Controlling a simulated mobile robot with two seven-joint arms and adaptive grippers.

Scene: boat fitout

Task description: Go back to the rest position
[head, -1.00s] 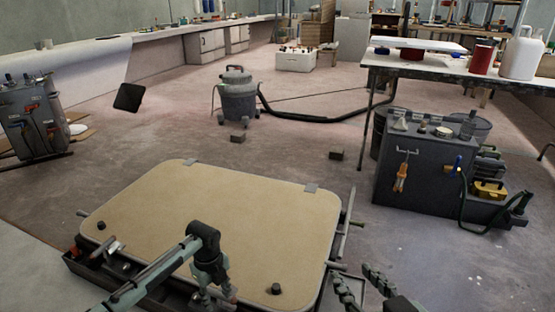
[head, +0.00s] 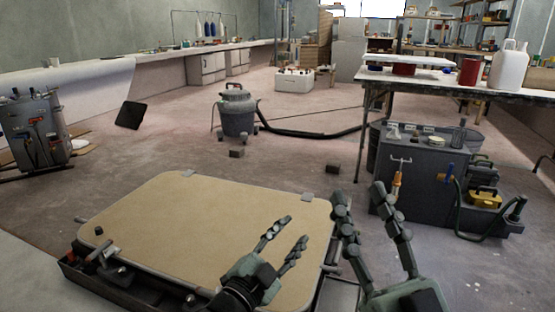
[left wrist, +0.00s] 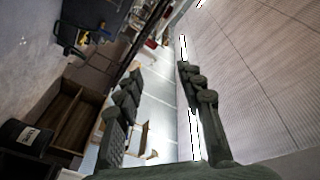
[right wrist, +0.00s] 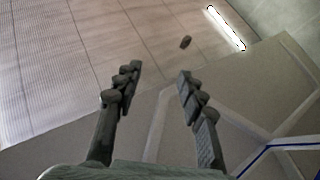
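My left gripper (head: 294,231) is in front of the tan panel in the head view, fingers apart and pointing up and to the right. In the left wrist view its fingers (left wrist: 160,75) are spread with nothing between them. My right gripper (head: 359,192) is just right of the panel, fingers up and wide apart. The right wrist view also shows its fingers (right wrist: 159,72) spread and empty. Both wrist cameras look up towards the ceiling and walls.
The tan panel (head: 190,225) with dark knobs lies close in front. A grey tool cabinet (head: 420,185) stands right, below a workbench (head: 450,85). Open floor lies between.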

